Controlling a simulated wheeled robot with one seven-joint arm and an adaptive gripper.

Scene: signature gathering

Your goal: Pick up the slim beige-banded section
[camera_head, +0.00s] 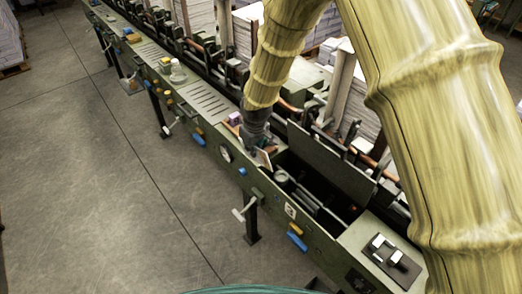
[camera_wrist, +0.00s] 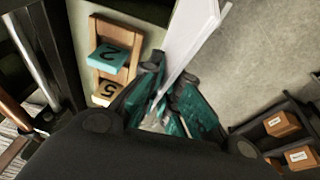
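A slim pale section (camera_wrist: 190,35) stands out from between my fingers in the wrist view, its long edge toward the camera. Its lower end lies between the teal finger pads, which close on it from both sides. My gripper (camera_wrist: 168,102) appears shut on it. In the head view my gripper (camera_head: 259,146) is low over the green machine's near edge, and the section (camera_head: 264,158) shows as a small tilted pale and tan piece at its tip. I cannot make out a separate beige band, nor whether the section touches the machine.
A dark rack with small brown boxes (camera_wrist: 282,124) is at lower right. An open bay with a raised lid (camera_head: 325,160) lies right of my gripper.

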